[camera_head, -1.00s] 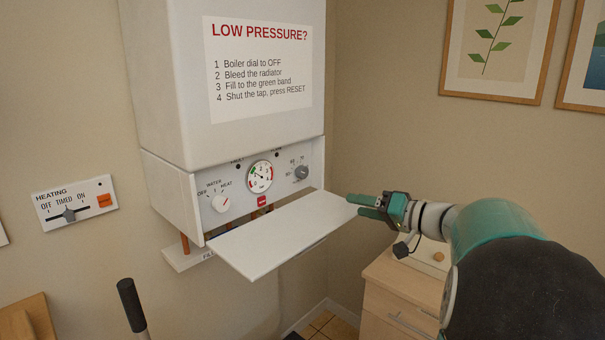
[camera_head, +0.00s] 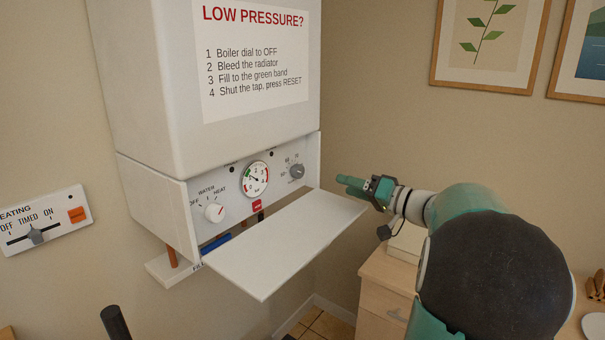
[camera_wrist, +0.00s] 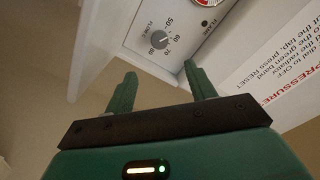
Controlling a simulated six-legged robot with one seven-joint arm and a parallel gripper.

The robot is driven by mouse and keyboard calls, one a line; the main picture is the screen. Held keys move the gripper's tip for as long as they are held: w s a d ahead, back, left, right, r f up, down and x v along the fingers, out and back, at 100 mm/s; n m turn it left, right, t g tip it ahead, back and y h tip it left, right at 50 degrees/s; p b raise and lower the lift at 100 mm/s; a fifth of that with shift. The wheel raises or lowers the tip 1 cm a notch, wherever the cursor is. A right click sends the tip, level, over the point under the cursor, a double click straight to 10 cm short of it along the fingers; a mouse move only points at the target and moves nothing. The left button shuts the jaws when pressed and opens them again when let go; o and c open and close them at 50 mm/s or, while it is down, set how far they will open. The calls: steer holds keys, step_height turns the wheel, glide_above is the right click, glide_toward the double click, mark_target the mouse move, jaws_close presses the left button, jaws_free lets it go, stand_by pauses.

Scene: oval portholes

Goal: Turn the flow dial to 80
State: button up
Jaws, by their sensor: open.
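The flow dial (camera_head: 297,171) is a small grey round knob at the right end of the boiler's control panel. In the wrist view the dial (camera_wrist: 158,40) shows just beyond my fingertips, with the numbers 50, 60, 70 and 80 around it. I cannot tell for sure which number its pointer faces. My gripper (camera_head: 343,183) is open and empty, to the right of the panel and apart from the dial. In the wrist view the two teal fingers of my gripper (camera_wrist: 160,72) are spread, pointing toward the panel.
A white flap (camera_head: 285,245) juts out below the panel. A pressure gauge (camera_head: 255,179) and a white water/heat dial (camera_head: 214,212) sit left of the flow dial. A heating slider plate (camera_head: 45,222) is on the left wall. A wooden cabinet (camera_head: 385,290) stands below my arm.

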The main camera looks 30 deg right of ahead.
mark_target(301, 173)
steer(key=x, duration=1.3)
steer(key=shift+w+a+f, duration=0.1)
steer(key=shift+w+a, duration=0.05)
steer(key=shift+w, duration=0.1)
steer(key=c, duration=1)
steer(key=shift+o, duration=0.2)
